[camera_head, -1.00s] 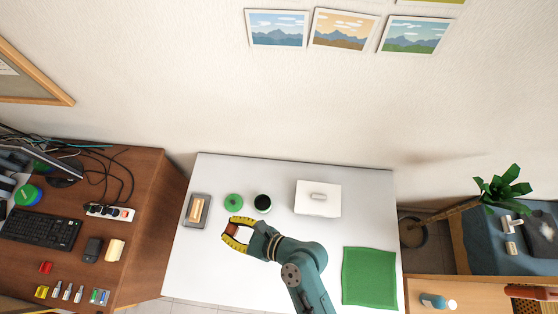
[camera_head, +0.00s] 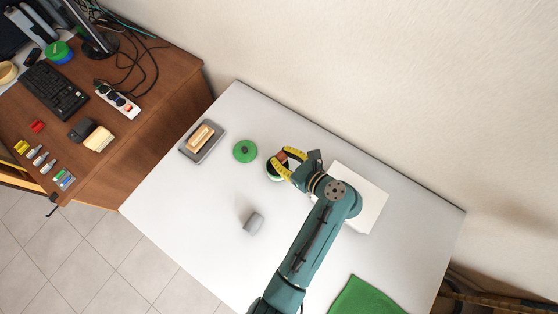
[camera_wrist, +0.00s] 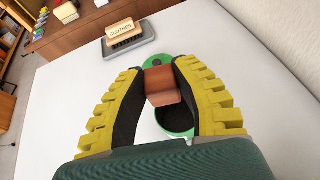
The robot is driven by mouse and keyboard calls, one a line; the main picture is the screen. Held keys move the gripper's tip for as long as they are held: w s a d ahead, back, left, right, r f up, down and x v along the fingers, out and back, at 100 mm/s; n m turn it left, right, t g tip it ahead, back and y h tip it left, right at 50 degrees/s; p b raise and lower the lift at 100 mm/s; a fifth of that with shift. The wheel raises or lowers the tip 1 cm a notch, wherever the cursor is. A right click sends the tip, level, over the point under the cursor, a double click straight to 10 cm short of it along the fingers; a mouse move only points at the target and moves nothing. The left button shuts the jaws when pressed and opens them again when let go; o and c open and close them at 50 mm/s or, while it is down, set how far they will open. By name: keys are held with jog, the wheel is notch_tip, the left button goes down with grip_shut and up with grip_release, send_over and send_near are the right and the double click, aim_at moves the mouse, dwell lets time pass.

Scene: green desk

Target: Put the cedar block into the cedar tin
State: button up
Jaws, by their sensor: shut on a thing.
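My gripper (camera_head: 284,160) is shut on the reddish-brown cedar block (camera_wrist: 162,86), which sits between the yellow fingers with black pads. The cedar tin (camera_wrist: 177,122) is an open round tin with a green rim and a dark inside. In the wrist view the block overlaps the tin's far part; it appears above the tin's mouth, but its height cannot be told. In the head view the fingers partly cover the tin (camera_head: 271,174). A round green lid (camera_head: 245,151) with a dark knob lies on the desk left of the tin. No writing on the tin is visible.
A grey tray (camera_head: 188,152) with a tan block marked CLOTHES (camera_wrist: 120,30) stands left of the lid. A white box (camera_head: 368,204) is partly behind my arm. A grey object (camera_head: 253,222) and a green cloth (camera_head: 364,299) lie nearer. The desk's left front is clear.

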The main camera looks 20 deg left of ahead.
aim_at(278, 157)
jog(key=f, duration=0.1)
jog(key=f+b, duration=0.1)
jog(key=a+f, duration=0.1)
jog(key=shift+w+n+g+b, duration=0.3)
jog(key=shift+w+n, duration=0.05)
jog(key=shift+n, duration=0.05)
jog(key=shift+w+a+f+n+g+y+b, duration=0.15)
jog(key=shift+a+n+g+y+b, duration=0.15)
jog(key=shift+a+g+b, duration=0.15)
notch_tip(278, 157, down, 4)
jog(key=b, duration=0.5)
jog(key=shift+d+f+b, duration=0.1)
jog(key=shift+d+b, duration=0.05)
jog(key=shift+b, duration=0.25)
jog(key=shift+f+p, duration=0.3)
jog(key=shift+p, duration=0.05)
jog(key=o, duration=0.8)
jog(key=c, duration=0.3)
jog(key=shift+c, duration=0.2)
